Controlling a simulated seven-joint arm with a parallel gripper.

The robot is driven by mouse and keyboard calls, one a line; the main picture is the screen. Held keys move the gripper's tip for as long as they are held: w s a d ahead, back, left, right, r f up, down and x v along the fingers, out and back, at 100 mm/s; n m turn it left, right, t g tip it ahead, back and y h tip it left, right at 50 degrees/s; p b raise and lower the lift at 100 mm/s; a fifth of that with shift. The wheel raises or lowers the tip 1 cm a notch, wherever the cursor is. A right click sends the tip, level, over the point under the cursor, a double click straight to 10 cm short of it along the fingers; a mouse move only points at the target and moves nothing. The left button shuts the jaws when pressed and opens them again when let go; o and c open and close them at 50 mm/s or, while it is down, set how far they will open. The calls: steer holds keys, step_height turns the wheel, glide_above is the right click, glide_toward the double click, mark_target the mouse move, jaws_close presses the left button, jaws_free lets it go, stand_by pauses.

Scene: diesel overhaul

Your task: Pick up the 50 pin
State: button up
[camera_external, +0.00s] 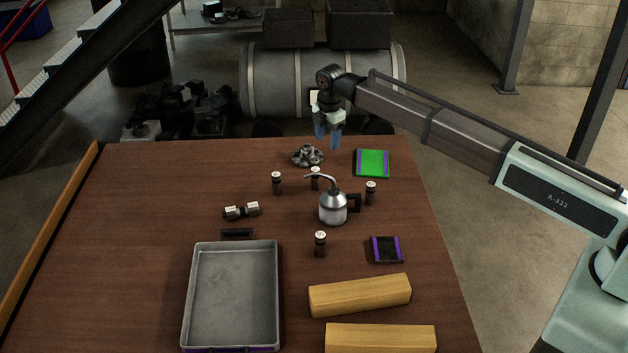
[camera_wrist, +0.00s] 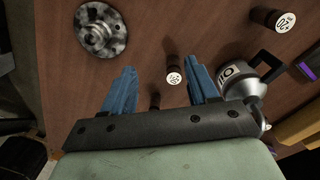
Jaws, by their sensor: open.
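Several dark pins with white tops stand upright on the table; which is the 50 pin I cannot tell for sure. In the external view one pin (camera_external: 315,179) stands behind the oil can, one (camera_external: 277,183) to its left, one (camera_external: 370,194) to its right and one (camera_external: 320,244) in front. My gripper (camera_external: 328,137) is open and empty, above the table's far edge. In the wrist view a pin (camera_wrist: 174,75) with an unclear number shows between the blue fingers (camera_wrist: 162,80), below them. Another pin (camera_wrist: 274,19) at the top right has a top reading like 20 or 50.
The silver oil can (camera_external: 333,208) stands among the pins. A grey metal flange (camera_external: 308,156), green pad (camera_external: 371,163), small purple-edged tray (camera_external: 387,250), lying metal part (camera_external: 242,211) and wooden blocks (camera_external: 360,295) surround them. A large grey tray (camera_external: 232,295) sits front left.

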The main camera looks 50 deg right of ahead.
steer(key=r, duration=0.1)
glide_above(316, 178)
steer(key=w+d, duration=0.1)
steer(key=shift+w+n+g, duration=0.15)
steer(key=shift+n+g, duration=0.25)
steer(key=shift+a+f, duration=0.1)
step_height(316, 178, down, 14)
steer(key=shift+r, duration=0.25)
jaws_close()
